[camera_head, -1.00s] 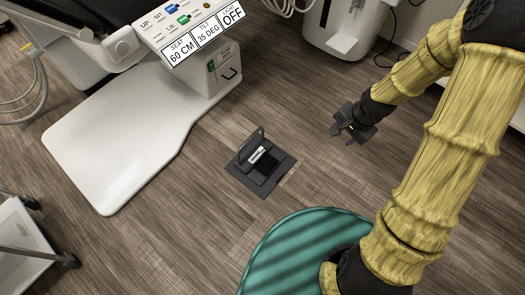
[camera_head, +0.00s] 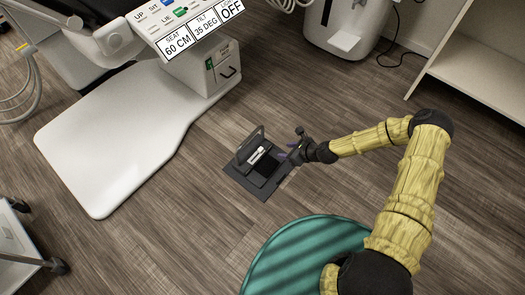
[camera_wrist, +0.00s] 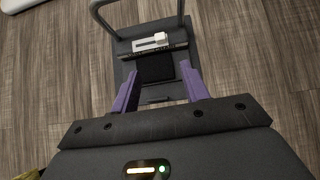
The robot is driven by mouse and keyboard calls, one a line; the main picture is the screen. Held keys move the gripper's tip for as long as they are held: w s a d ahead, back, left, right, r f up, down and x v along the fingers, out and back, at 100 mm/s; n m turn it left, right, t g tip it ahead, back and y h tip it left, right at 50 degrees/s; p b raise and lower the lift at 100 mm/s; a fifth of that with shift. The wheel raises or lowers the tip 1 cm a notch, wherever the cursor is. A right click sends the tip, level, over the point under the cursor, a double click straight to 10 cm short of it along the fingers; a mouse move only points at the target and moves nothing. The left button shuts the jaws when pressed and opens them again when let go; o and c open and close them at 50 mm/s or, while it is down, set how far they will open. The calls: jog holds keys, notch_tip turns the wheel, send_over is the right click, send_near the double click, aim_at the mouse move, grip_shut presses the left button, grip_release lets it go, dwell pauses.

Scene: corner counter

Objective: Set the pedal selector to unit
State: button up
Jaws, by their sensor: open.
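The foot pedal unit (camera_head: 262,165) is a dark flat box with an upright loop handle, lying on the wood floor. Its selector (camera_head: 257,154) is a small white slider on a pale plate. In the wrist view the selector (camera_wrist: 159,38) stands toward the right end of its plate, on the pedal unit (camera_wrist: 125,75). The lettering is too small to read. My gripper (camera_head: 287,153) is just right of the pedal unit. In the wrist view my gripper's purple fingers (camera_wrist: 160,88) are apart and empty, with the pedal's black pad between and beyond them.
A white chair base (camera_head: 110,140) lies left of the pedal. The control box (camera_head: 205,70) above it has a display reading seat 60 cm, tilt 35 deg and OFF. A green striped round seat (camera_head: 300,260) is in front.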

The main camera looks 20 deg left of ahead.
aim_at(261, 149)
jog(key=shift+a+f, duration=0.15)
jog(key=shift+f, duration=0.05)
jog(key=b+x, duration=0.9)
jog(key=x, duration=0.8)
jog(key=shift+f, duration=0.1)
jog(key=shift+c, duration=0.4)
grip_shut()
